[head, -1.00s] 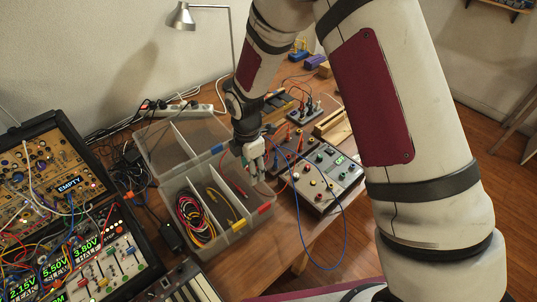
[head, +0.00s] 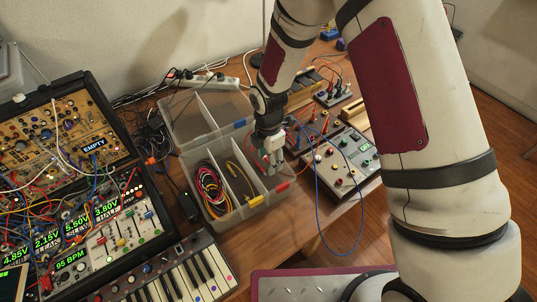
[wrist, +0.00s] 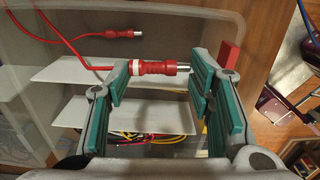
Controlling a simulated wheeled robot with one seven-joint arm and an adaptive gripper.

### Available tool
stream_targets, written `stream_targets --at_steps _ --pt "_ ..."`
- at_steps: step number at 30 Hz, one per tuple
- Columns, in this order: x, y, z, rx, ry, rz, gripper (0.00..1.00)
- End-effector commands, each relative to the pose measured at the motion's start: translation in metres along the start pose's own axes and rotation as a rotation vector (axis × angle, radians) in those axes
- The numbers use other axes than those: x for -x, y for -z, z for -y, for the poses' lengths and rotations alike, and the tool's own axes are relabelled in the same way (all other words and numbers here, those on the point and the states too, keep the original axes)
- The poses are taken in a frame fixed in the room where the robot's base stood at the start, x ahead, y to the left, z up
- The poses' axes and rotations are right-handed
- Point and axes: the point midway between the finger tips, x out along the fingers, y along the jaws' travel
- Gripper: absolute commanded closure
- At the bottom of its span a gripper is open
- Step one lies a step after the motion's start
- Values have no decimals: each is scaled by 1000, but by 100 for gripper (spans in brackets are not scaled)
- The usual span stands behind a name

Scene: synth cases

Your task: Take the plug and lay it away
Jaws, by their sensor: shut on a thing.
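A red plug (wrist: 154,68) with a white ring and metal tip lies crosswise between my gripper's fingertips (wrist: 159,72) in the wrist view. My gripper is shut on it, and its red cord trails to the upper left. In the head view my gripper (head: 273,163) points down over the right compartment of the clear divided box (head: 222,222). The held plug is not clear there. A second red plug (wrist: 120,34) lies in a compartment below, seen in the wrist view.
Coiled cables (head: 210,188) fill the box's left compartment. The open lid (head: 190,122) lies behind. A panel with knobs (head: 342,166) stands close at the right with a hanging blue cable (head: 319,215). A keyboard (head: 180,272) and synth cases (head: 110,225) stand at the left.

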Motion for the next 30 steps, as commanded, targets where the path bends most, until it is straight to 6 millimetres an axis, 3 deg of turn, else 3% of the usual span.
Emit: stream_targets --at_steps 4,5,8,20,23,30 --pt "0 0 0 0 0 0 66" --pt "0 0 0 0 0 0 50" --pt "0 0 0 0 0 0 28" --pt "5 0 -1 -1 -2 0 28" --pt "17 0 -1 -2 -4 -1 28" --pt "65 -1 -1 -2 -5 1 28"
